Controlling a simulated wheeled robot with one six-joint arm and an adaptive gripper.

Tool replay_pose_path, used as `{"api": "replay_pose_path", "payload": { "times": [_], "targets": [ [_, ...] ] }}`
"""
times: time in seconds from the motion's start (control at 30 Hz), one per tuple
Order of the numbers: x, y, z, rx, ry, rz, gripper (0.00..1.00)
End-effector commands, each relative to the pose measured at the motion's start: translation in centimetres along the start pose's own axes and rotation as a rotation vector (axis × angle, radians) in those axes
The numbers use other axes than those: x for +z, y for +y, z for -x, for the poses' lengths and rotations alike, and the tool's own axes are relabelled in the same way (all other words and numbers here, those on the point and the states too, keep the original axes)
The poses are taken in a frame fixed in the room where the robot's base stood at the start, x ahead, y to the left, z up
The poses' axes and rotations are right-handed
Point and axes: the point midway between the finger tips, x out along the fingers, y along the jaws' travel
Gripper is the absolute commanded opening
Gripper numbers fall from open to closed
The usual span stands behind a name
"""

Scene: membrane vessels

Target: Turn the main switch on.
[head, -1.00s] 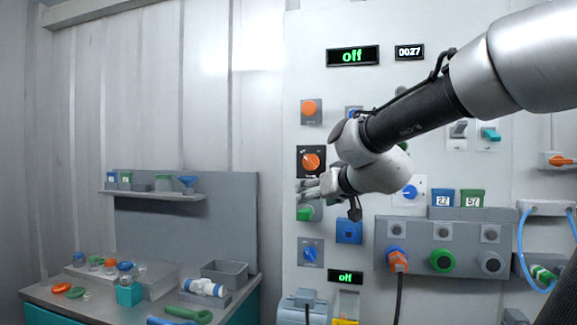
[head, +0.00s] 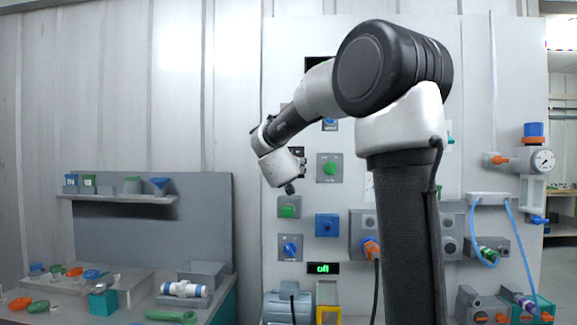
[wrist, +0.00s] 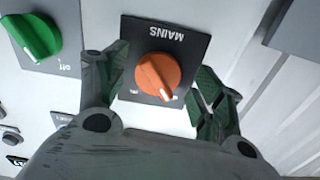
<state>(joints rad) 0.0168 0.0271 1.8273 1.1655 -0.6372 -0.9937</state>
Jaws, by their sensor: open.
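The main switch is an orange knob (wrist: 158,76) on a dark plate (wrist: 192,42) marked MAINS, upside down in the wrist view. Its white pointer mark points to the lower right there; the small lettering by it is too small to read. My gripper (wrist: 160,72) is open and empty, with one finger on each side of the knob. I cannot tell how near the fingertips are to the panel. In the head view my gripper (head: 300,168) is in front of the panel, and the orange knob is hidden behind my arm.
A green knob (wrist: 32,36) sits beside the switch in the wrist view. A lower display (head: 323,268) reads off; the upper display (head: 318,64) is mostly hidden by my arm. A bench with loose parts (head: 130,285) stands at the left. A grey box edge (wrist: 295,30) shows at the right.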

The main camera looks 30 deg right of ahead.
Motion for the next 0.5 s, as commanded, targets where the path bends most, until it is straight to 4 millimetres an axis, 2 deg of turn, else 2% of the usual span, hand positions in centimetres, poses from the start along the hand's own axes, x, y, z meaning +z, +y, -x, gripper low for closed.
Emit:
{"api": "replay_pose_path", "payload": {
  "times": [0.33,0.5],
  "targets": [
    [0.01,0.01,-0.55,-0.001,0.000,0.000,0.66],
    [0.01,0.00,-0.54,-0.001,0.000,0.000,0.35]
  ]
}}
